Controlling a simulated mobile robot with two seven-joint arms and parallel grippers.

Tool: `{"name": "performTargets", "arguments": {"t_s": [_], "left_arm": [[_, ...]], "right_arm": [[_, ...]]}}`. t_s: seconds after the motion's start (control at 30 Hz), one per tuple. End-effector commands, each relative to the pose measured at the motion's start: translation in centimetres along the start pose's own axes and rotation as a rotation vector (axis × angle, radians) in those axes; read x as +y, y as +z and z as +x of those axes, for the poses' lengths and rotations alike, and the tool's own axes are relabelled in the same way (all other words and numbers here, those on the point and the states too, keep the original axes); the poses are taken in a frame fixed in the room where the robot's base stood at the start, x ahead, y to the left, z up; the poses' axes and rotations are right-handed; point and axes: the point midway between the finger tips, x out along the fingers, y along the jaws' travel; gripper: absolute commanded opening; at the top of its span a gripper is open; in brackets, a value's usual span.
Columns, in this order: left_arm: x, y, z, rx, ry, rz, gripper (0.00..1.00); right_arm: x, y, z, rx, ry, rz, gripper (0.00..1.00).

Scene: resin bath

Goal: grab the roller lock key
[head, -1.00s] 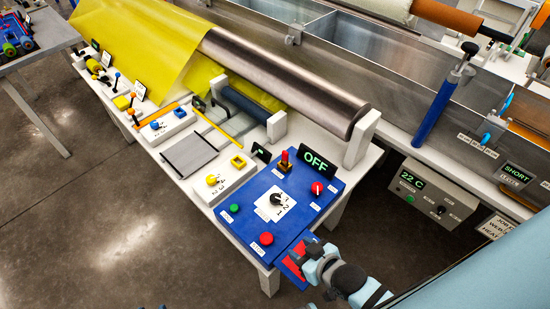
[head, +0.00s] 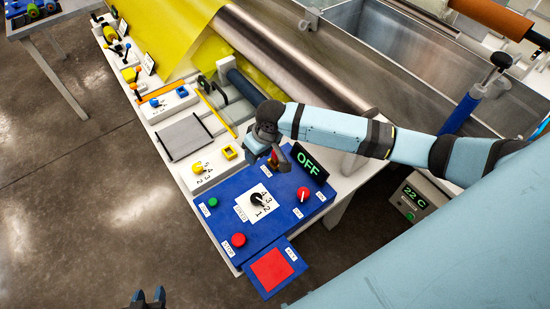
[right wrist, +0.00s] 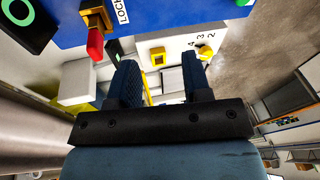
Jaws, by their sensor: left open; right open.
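The roller lock key has a red handle and stands in a yellow base on the blue control panel (head: 224,229). In the right wrist view the red key (right wrist: 95,42) is in plain sight, beside a "LOCK" label. In the head view my right gripper (head: 283,160) is over the back of the panel and hides most of the key. In the right wrist view my right gripper (right wrist: 160,65) is open and empty, with the key to the left of its fingers and not between them. My left gripper (head: 148,297) is open and empty at the bottom edge.
The panel also carries a black dial (head: 257,199), a red knob (head: 303,194), a red button (head: 238,240), a green button (head: 213,202) and an "OFF" display (head: 309,162). A blue pad with a red square (head: 271,269) adjoins its front corner. A metal roller (head: 290,62) lies behind.

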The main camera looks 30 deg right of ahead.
Motion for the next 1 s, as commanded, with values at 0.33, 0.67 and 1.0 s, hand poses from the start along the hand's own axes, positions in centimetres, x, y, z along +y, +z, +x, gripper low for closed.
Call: {"name": "performTargets", "arguments": {"t_s": [0.33, 0.67, 1.0], "left_arm": [[-0.3, 0.1, 0.0, 0.000, -0.003, 0.004, 0.43], [-0.4, -0.3, -0.2, 0.001, -0.005, 0.005, 0.43], [-0.3, -0.5, -0.4, 0.001, -0.005, 0.004, 0.43]], "right_arm": [[6.7, -2.2, -5.2, -0.179, 0.172, 0.117, 0.45], [7.7, -1.1, 0.1, -0.186, 0.175, 0.121, 0.45], [8.1, -0.3, 3.2, -0.185, 0.175, 0.120, 0.45]]}}
